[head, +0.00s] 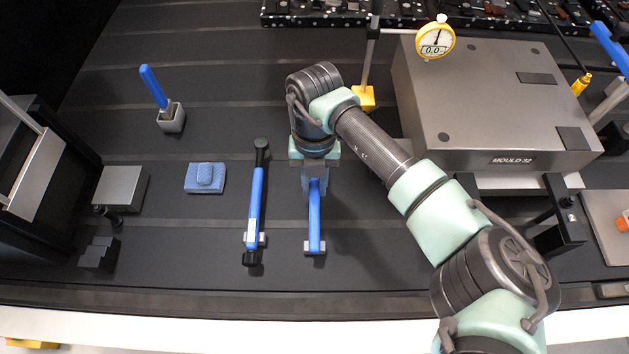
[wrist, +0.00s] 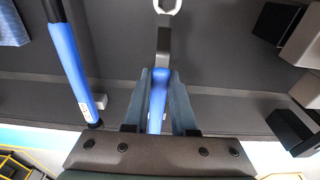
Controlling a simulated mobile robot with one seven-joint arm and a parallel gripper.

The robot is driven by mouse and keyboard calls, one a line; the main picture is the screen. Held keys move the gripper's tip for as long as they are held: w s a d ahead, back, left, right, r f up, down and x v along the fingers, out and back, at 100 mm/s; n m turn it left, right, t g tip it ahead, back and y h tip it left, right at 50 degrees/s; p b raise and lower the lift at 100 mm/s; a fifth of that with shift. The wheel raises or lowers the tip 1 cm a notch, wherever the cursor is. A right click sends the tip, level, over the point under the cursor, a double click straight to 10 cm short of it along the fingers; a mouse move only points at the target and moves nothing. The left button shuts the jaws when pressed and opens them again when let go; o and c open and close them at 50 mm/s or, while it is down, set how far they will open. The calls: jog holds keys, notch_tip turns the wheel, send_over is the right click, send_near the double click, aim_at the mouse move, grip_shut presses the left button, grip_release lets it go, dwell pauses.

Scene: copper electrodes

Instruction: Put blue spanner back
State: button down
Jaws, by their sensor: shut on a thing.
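The blue spanner (head: 315,222) is in my gripper (head: 317,186), to the right of another blue-handled tool. In the wrist view, my gripper's two fingers (wrist: 160,100) close on both sides of the blue spanner's handle (wrist: 158,88). Its grey shank and ring-shaped end (wrist: 167,6) point away from the gripper. In the head view, its near end is at a small grey block (head: 315,248); I cannot tell if they touch. The spanner's far end is hidden under my wrist.
The other blue-handled tool (head: 255,198) lies parallel on the left, close by; it also shows in the wrist view (wrist: 72,62). A blue sponge-like block (head: 205,177) is further left. The grey mould block (head: 490,100) and black brackets (head: 563,212) stand right. The dark bench in front is clear.

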jog(key=shift+f+b, duration=0.6)
jog(key=shift+f, duration=0.45)
jog(key=c, duration=0.7)
grip_release()
jog(key=shift+o, duration=0.4)
jog(key=o, duration=0.4)
jog(key=shift+o, duration=0.2)
jog(key=shift+r, duration=0.15)
jog(key=shift+w+r+p, duration=0.2)
jog(key=shift+r+p, duration=1.15)
jog(key=shift+r, duration=0.1)
jog(key=shift+w+r+p, duration=0.15)
jog(key=shift+r+p, duration=1.15)
jog(key=shift+r, duration=0.15)
